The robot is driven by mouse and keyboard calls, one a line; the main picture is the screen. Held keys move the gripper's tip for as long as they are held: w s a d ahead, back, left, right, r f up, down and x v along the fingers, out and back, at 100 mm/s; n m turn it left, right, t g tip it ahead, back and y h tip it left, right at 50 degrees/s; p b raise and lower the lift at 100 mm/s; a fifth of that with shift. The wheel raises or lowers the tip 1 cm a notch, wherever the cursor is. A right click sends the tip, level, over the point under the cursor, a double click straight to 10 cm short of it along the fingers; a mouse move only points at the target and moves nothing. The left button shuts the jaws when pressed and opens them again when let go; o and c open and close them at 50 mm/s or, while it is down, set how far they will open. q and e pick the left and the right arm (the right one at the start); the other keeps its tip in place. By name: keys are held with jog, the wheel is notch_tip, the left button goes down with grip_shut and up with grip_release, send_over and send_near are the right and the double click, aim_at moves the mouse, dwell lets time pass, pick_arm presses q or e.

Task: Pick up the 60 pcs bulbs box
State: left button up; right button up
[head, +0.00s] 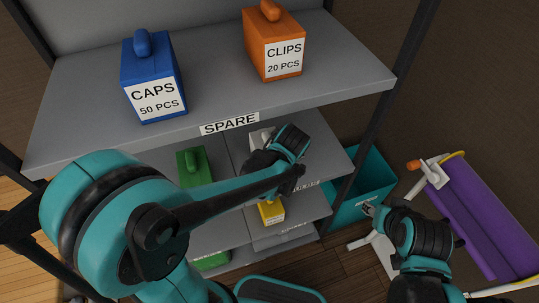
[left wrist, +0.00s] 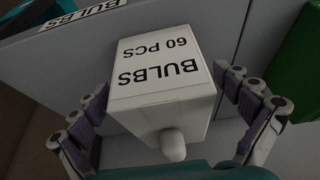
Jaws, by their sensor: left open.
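The white bulbs box (left wrist: 165,88), labelled "BULBS 60 PCS", fills the middle of the left wrist view, its label upside down there and its rounded knob toward the bottom. In the head view a small part of a white box (head: 262,136) shows on the middle shelf, mostly hidden by my arm. My left gripper (head: 276,160) reaches into that shelf. Its fingers are open, one on each side of the box in the left wrist view; I cannot tell whether they touch it. My right gripper (head: 371,207) is at the right, away from the shelf boxes; its jaws are unclear.
Blue caps (head: 154,80) and orange clips (head: 274,45) boxes stand on the top shelf (head: 215,60), whose front edge overhangs the middle shelf. A green box (head: 194,168) stands left of my left gripper. A yellow box (head: 271,212) is lower down. A teal bin (head: 368,182) stands right.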

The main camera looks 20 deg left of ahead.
aim_at(258, 139)
pick_arm(q)
jog(key=shift+w+a, duration=0.25)
jog(key=shift+w, duration=0.1)
jog(key=w, duration=0.1)
jog(key=w+a+b, duration=0.1)
jog(key=w+a+f, duration=0.1)
jog(key=shift+w+a, duration=0.25)
jog(key=shift+w, duration=0.1)
jog(key=shift+w+f+b, duration=0.1)
jog(key=shift+f+b, duration=0.05)
jog(key=shift+b, duration=0.2)
jog(key=c, duration=1.3)
